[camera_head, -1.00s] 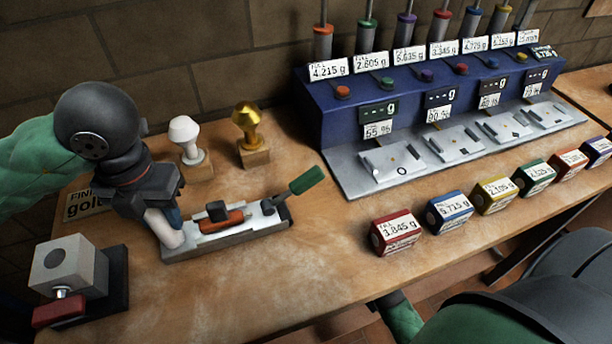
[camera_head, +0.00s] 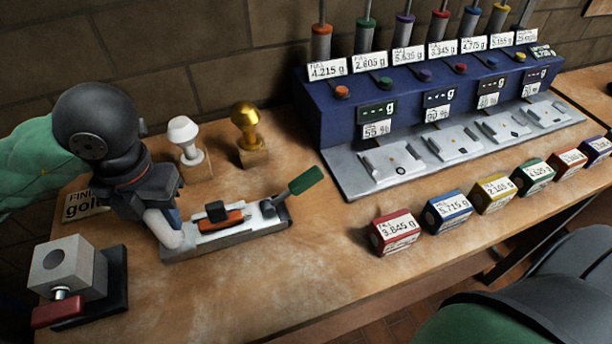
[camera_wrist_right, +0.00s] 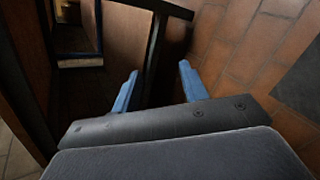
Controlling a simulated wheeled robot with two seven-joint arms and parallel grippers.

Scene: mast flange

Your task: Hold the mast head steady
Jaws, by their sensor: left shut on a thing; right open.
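My left gripper (camera_head: 170,222) reaches down from the left to the left end of a grey clamping fixture (camera_head: 225,238). It is shut on a white rounded piece (camera_head: 161,226), apparently the mast head, at that end. The gripper hides part of this piece, and I cannot see how it meets the fixture. An orange piece (camera_head: 222,222) with a black block on top lies along the fixture. A green-handled lever (camera_head: 306,180) stands tilted at its right end. My right gripper (camera_wrist_right: 156,78) is open and empty in the right wrist view, low beside the table.
A grey block with a red handle (camera_head: 68,268) stands at front left. White (camera_head: 186,138) and gold (camera_head: 246,128) knobs stand on wooden blocks behind the fixture. A blue dispenser bench (camera_head: 345,118) and several labelled boxes (camera_head: 447,212) occupy the right. The front middle table is clear.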

